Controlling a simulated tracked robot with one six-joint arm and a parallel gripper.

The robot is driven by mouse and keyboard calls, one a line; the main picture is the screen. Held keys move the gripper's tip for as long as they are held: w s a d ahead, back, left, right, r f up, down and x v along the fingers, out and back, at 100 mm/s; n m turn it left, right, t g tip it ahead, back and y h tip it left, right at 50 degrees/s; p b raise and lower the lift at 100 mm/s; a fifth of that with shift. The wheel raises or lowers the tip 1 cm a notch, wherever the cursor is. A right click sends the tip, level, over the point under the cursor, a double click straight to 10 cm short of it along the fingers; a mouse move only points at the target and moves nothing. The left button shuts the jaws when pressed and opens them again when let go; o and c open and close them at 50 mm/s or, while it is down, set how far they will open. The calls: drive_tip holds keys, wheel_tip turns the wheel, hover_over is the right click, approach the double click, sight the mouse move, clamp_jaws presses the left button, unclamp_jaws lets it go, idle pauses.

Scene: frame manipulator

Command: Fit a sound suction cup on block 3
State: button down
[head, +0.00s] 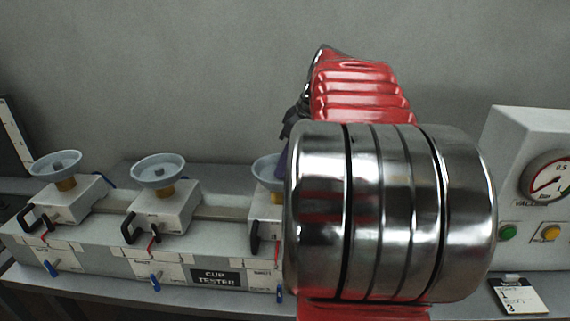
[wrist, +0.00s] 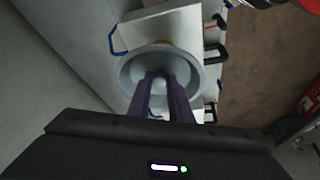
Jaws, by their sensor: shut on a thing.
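In the wrist view, the purple fingers of my gripper (wrist: 161,85) are shut on the central nub of a pale blue-grey suction cup (wrist: 128,88). The cup sits over a white block, with a bit of brass at its far edge. In the head view, this cup (head: 265,169) shows only its left part, on the rightmost visible block (head: 262,209); my arm hides the rest. Two other blocks, left (head: 67,200) and middle (head: 165,211), carry upright cups (head: 56,164) and (head: 158,171) on brass fittings. Block numbers are not readable.
The blocks stand in a row on the grey cup tester (head: 100,262), with black levers, red parts and blue valves in front. A vacuum unit with a gauge (head: 547,178) and buttons stands right. A small clipboard (head: 518,296) lies before it. A wall rises behind.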

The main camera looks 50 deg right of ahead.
drive_tip(key=shift+f, duration=0.55)
idle(0.8)
drive_tip(key=c, duration=1.9)
unclamp_jaws()
drive_tip(key=v, duration=1.1)
